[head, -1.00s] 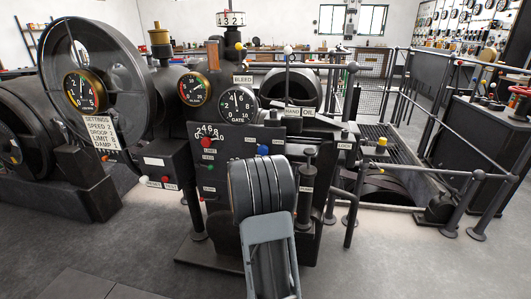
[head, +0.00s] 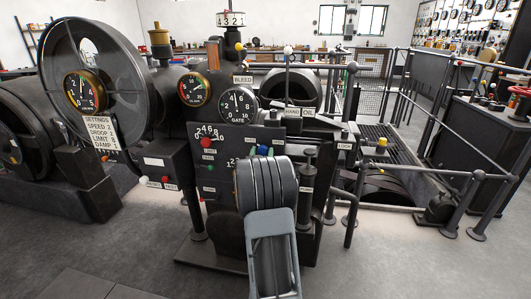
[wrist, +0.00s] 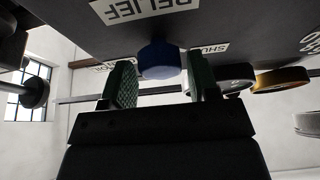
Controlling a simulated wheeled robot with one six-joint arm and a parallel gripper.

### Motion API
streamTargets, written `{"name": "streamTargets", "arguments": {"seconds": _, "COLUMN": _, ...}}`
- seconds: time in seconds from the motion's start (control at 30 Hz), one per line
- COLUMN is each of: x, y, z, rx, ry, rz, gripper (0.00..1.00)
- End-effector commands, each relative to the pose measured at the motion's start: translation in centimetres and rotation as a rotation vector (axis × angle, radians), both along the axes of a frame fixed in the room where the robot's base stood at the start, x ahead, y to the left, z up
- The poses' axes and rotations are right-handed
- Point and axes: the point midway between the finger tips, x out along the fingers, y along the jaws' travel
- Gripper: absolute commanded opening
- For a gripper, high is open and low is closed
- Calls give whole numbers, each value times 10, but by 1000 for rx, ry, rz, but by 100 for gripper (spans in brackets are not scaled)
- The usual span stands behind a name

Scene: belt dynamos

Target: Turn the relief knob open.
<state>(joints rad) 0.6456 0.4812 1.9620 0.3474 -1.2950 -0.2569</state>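The relief knob is blue. It shows in the wrist view (wrist: 158,58) just below the upside-down RELIEF label (wrist: 146,8), and in the head view (head: 263,150) on the dark governor panel (head: 232,143). My gripper (wrist: 162,80) is open, with one green-padded finger on each side of the knob in the wrist view. A gap shows on both sides, so the fingers do not appear to grip it. In the head view, my arm's rounded end hides most of my gripper and the panel below the knob.
A red knob (head: 206,142) and a small green knob (head: 209,168) sit left on the panel. A SHUT label (wrist: 212,48) is near the knob. The gate gauge (head: 237,103) is above. A dark upright cylinder (head: 308,175) stands close right of my arm.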

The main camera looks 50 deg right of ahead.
Motion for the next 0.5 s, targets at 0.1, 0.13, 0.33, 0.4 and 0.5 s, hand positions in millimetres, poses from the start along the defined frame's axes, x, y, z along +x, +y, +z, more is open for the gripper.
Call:
{"name": "streamTargets", "arguments": {"seconds": 0.1, "x": 0, "y": 0, "z": 0, "rx": 0, "ry": 0, "rz": 0, "gripper": 43}}
{"name": "streamTargets", "arguments": {"seconds": 0.13, "x": 0, "y": 0, "z": 0, "rx": 0, "ry": 0, "rz": 0, "gripper": 40}}
{"name": "streamTargets", "arguments": {"seconds": 0.33, "x": 0, "y": 0, "z": 0, "rx": 0, "ry": 0, "rz": -1, "gripper": 21}}
{"name": "streamTargets", "arguments": {"seconds": 0.4, "x": 0, "y": 0, "z": 0, "rx": 0, "ry": 0, "rz": -1, "gripper": 18}}
{"name": "streamTargets", "arguments": {"seconds": 0.5, "x": 0, "y": 0, "z": -1, "rx": 4, "ry": -7, "rz": -1, "gripper": 18}}
